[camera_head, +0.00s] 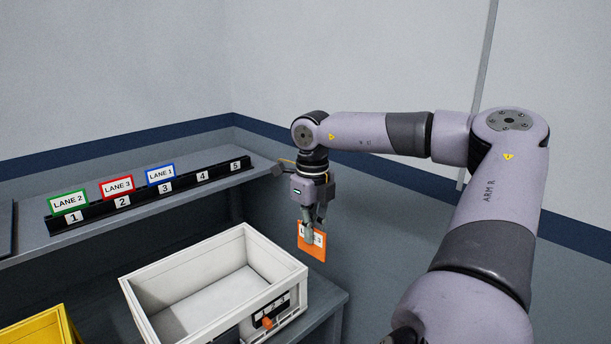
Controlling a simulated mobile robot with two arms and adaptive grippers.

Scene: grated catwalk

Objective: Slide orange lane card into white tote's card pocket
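The orange lane card (318,252) is in my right gripper (308,238), whose fingers are shut on its upper part and cover some of its print. The card hangs roughly upright, slightly tilted, in the air to the right of the white tote (183,254) and clear of it. The tote looks empty and stands on a lower grey shelf. Its near right wall carries a dark card pocket (270,310) with small numbers and a small orange piece at its lower edge. My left gripper is not in view.
A black rack (190,186) numbered 1 to 5 stands on the upper shelf (30,238). Green (68,203), red (117,187) and blue (160,174) lane cards stand in slots 1 to 3; slots 4 and 5 are empty. A yellow tote (40,330) sits at lower left.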

